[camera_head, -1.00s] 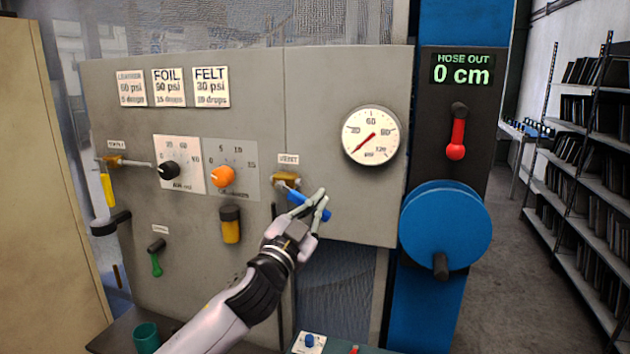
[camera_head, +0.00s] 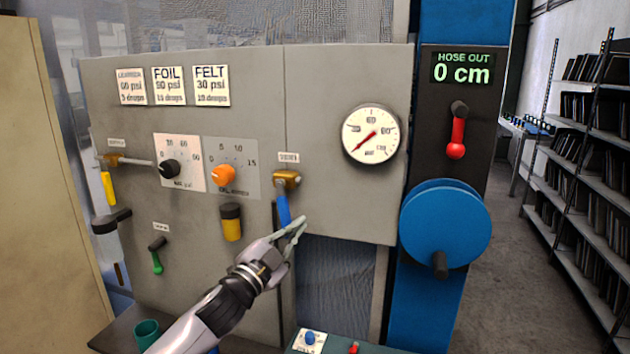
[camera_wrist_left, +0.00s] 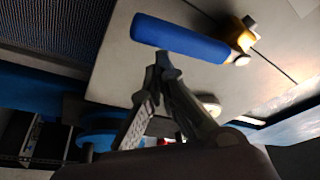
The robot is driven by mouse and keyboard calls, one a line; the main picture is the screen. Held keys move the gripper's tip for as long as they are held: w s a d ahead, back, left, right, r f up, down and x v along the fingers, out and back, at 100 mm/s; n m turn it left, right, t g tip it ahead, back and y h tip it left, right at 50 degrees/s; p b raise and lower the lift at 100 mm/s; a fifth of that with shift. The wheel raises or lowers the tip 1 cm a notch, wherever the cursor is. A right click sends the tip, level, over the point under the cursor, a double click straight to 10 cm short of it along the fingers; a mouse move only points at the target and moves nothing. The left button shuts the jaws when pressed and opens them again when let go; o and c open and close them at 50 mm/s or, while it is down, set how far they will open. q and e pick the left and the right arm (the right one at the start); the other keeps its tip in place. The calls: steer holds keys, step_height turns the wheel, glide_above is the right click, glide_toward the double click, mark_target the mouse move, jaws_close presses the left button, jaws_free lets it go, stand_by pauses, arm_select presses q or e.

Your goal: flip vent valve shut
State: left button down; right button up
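The vent valve has a brass body (camera_head: 287,180) on the grey panel, under a small label too blurred to read surely. Its blue handle (camera_head: 284,209) hangs almost straight down. In the left wrist view the blue handle (camera_wrist_left: 180,38) lies across the top, with the brass body (camera_wrist_left: 241,35) at its right end. My left gripper (camera_head: 302,224) is just right of the handle's lower end. Its fingertips (camera_wrist_left: 161,63) meet with nothing between them, close beside the handle; I cannot tell whether they touch it. My right gripper is not in view.
A pressure gauge (camera_head: 371,135) is up and right of the valve. A yellow-handled valve (camera_head: 108,188), a green handle (camera_head: 157,262) and two knobs are to the left. A blue reel (camera_head: 446,226) stands at right. A green cup (camera_head: 147,334) is low at left.

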arm_select(q)
steer(key=shift+w+a+f, duration=0.2)
steer(key=shift+a, duration=0.2)
steer(key=shift+w+a+f, duration=0.15)
steer(key=shift+a+f, duration=0.05)
steer(key=shift+a, duration=0.2)
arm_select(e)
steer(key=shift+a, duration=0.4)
arm_select(q)
steer(key=shift+a, duration=0.1)
